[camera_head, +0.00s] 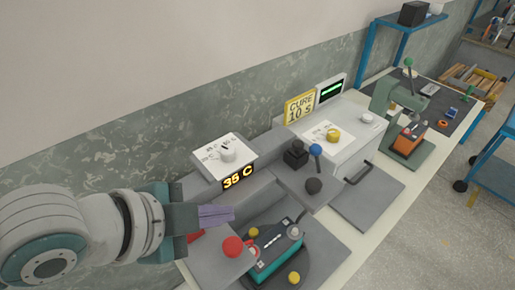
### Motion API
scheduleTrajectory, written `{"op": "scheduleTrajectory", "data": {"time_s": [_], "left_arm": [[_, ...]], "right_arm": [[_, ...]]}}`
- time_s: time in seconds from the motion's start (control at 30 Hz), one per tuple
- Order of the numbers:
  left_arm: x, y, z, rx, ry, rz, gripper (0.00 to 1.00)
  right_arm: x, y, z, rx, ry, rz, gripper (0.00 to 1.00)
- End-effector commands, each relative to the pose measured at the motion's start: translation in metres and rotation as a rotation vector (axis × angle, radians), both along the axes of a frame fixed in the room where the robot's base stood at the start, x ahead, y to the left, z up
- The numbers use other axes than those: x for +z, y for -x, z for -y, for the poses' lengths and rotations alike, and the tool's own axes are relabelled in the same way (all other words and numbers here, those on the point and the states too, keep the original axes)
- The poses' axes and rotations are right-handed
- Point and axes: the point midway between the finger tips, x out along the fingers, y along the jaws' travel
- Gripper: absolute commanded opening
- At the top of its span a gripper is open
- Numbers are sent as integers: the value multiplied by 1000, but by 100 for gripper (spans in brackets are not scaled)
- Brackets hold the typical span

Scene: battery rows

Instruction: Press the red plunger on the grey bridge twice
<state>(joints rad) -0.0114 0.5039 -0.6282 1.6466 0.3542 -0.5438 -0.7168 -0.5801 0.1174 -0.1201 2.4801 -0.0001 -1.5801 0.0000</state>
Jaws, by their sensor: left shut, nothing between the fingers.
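The red plunger (233,246) has a round red knob and stands on the grey bridge (208,262) at the lower middle. My left gripper (231,214) comes in from the left. Its purple fingers are shut and empty, and in the picture they lie just above and behind the red knob, with a gap between them. I cannot tell their exact height over it. My right gripper is not in view.
A teal battery-like block (278,248) lies beside the bridge, with yellow knobs near it. A green press (396,100) stands farther right.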

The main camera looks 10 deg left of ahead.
Motion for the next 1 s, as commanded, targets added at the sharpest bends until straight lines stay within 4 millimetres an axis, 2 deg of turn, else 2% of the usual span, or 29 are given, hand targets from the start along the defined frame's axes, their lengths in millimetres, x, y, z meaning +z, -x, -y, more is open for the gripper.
{"op": "scheduleTrajectory", "data": {"time_s": [0.03,0.2,0.3,0.43,0.6,1.0], "left_arm": [[-13,0,0,1,1,0,0],[-39,0,1,-1,1,-1,0],[-53,0,1,0,1,0,0],[-65,0,0,-1,0,-1,0],[-71,0,0,0,0,0,0],[-70,0,0,0,0,0,0]], "right_arm": [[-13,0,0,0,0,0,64],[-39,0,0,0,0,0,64],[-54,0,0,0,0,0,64],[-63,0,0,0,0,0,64],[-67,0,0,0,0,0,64],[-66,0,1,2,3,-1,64]]}}
